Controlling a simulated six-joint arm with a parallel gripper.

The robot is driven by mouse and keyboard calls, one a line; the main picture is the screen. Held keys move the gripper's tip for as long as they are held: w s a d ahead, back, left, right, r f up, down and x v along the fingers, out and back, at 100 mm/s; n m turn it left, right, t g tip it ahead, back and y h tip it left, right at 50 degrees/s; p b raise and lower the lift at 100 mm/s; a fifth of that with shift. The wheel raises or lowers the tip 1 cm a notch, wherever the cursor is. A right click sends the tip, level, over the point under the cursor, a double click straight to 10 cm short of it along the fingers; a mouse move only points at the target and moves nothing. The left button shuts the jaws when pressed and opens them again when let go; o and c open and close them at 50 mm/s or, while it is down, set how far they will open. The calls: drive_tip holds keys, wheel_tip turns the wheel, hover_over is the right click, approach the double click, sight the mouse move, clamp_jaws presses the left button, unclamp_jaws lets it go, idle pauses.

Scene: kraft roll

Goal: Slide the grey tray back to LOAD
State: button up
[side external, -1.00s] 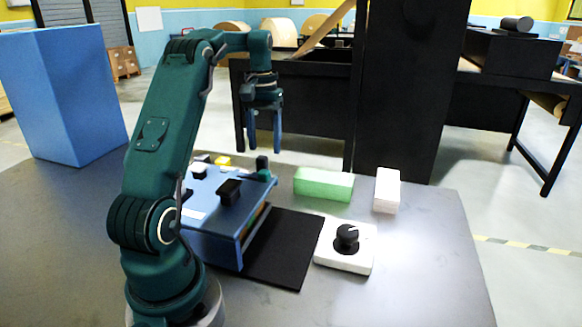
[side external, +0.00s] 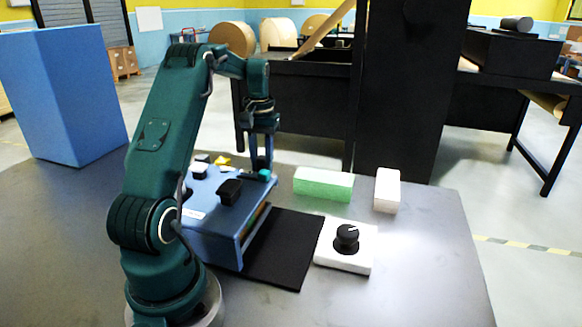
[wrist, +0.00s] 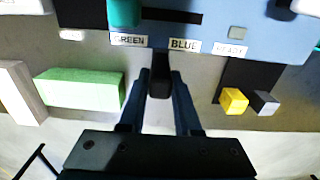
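My gripper (side external: 261,170) points down at the far right corner of the blue box (side external: 212,240). Its fingers stand close on both sides of a small dark upright handle (wrist: 160,75) and appear shut on it, beside the BLUE label (wrist: 184,45). A teal block (wrist: 125,12) sits on the box top close by, near the GREEN label (wrist: 129,40); it also shows in the side view (side external: 264,175). A third label (wrist: 230,49) is too blurred to read. I cannot make out a grey tray or a LOAD mark.
A green block (side external: 323,184) and a white block (side external: 387,190) lie right of the box. A white dial unit (side external: 345,245) stands beside a black mat (side external: 285,255). A yellow cube (wrist: 234,101) and a grey cube (wrist: 264,103) lie behind the box.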

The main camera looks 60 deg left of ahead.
clamp_jaws()
idle(1.1)
